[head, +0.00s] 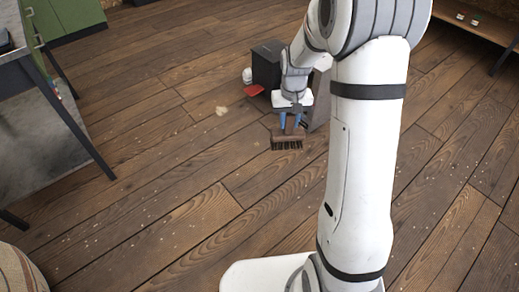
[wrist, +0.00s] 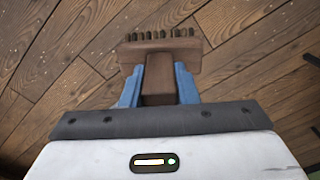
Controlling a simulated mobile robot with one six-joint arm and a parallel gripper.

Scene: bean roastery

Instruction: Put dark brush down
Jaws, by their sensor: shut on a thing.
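The dark brush (head: 286,143) is brown with a row of dark bristles along its edge. My gripper (head: 291,122) has blue fingers and is shut on the brush's handle. In the wrist view the brush head (wrist: 172,52) sticks out beyond the fingertips, and the handle (wrist: 158,80) sits between the two blue fingers of my gripper (wrist: 158,88). The bristles point away from my gripper, towards the floor. I cannot tell whether they touch the floor.
A black box-shaped bin (head: 267,64) stands behind my gripper, with a red dustpan-like thing (head: 254,91) and a small white object (head: 247,75) beside it. A dark-legged table (head: 40,110) stands at left. The middle floor is mostly clear.

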